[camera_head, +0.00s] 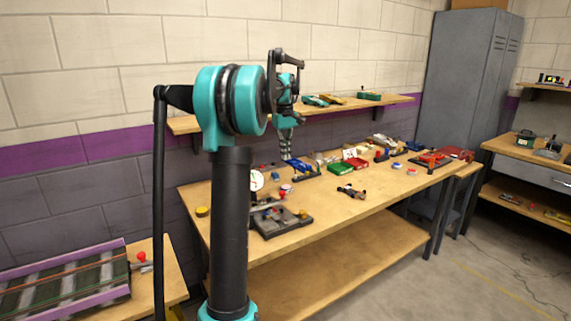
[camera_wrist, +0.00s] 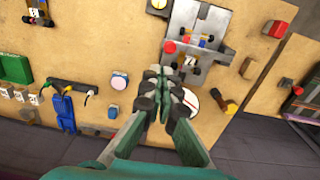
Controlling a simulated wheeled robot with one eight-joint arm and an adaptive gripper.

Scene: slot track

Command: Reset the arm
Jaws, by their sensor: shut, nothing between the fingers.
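My gripper (camera_wrist: 172,88) points down over the workbench in the wrist view, its two fingers closed together with nothing between them. In the head view my gripper (camera_head: 286,148) hangs from my raised arm above the back of the wooden workbench (camera_head: 330,212), clear of its top. My arm's upper links stand in front of the wall and shelf. A round white dial (camera_wrist: 190,100) lies partly hidden behind the fingers in the wrist view; the dial also shows beside my arm in the head view (camera_head: 257,180).
Small cars, a green box (camera_head: 340,168) and tools crowd the bench's back. A wall shelf (camera_head: 345,106) is behind my arm. A purple-edged track (camera_head: 65,285) lies at lower left. Open floor is at right.

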